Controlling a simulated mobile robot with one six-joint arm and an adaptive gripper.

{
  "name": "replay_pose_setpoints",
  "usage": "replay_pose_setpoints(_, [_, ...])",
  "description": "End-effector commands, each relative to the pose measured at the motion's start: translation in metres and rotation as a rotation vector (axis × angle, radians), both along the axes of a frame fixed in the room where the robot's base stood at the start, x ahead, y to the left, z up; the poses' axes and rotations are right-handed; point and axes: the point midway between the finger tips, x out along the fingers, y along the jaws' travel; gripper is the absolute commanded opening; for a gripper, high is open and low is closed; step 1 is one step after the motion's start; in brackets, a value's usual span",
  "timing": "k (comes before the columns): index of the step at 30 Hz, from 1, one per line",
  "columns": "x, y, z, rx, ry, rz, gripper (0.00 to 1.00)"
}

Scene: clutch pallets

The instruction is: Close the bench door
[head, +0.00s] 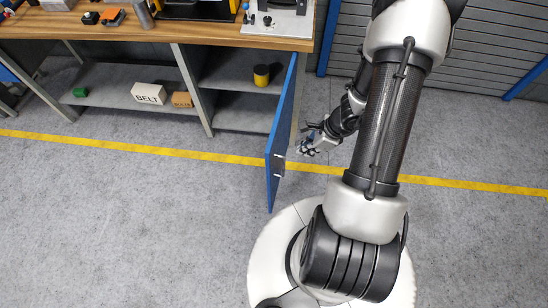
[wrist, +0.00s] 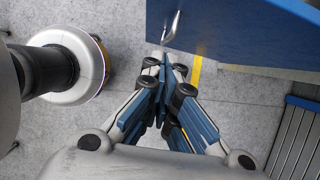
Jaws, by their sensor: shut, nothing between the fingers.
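The blue bench door (head: 283,135) stands swung open, roughly square to the bench front, in the head view. Its metal handle (head: 278,164) is on the face toward the front-right. In the wrist view the door (wrist: 240,30) fills the top right, with the handle (wrist: 172,27) just beyond my fingertips. My gripper (head: 307,146) is to the right of the door, close to it, on the side facing away from the shelves. In the wrist view my gripper (wrist: 168,72) is shut and empty. I cannot tell whether it touches the door.
The open cupboard holds a black and yellow can (head: 262,75). A BELT box (head: 149,93), a small brown box (head: 182,99) and a green block (head: 80,92) lie on the left shelf. Tools stand on the wooden benchtop (head: 215,32). Floor in front is clear.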

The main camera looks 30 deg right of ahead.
Motion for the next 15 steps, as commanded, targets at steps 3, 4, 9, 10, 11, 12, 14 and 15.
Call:
replay_pose_setpoints(3, [-0.002,0.000,-0.011,0.006,0.013,-0.025,0.00])
replay_pose_setpoints(4, [-0.002,0.001,-0.014,0.006,0.013,-0.025,0.00])
replay_pose_setpoints(9, [0.005,0.009,-0.041,0.006,0.014,-0.021,0.00])
replay_pose_setpoints(10, [0.006,0.011,-0.047,0.006,0.014,-0.020,0.00])
replay_pose_setpoints(11, [0.008,0.013,-0.054,0.006,0.014,-0.020,0.00])
replay_pose_setpoints(12, [0.010,0.015,-0.062,0.006,0.014,-0.020,0.00])
replay_pose_setpoints(14, [0.013,0.019,-0.074,0.006,0.013,-0.019,0.00])
replay_pose_setpoints(15, [0.015,0.022,-0.083,0.006,0.014,-0.020,0.00])
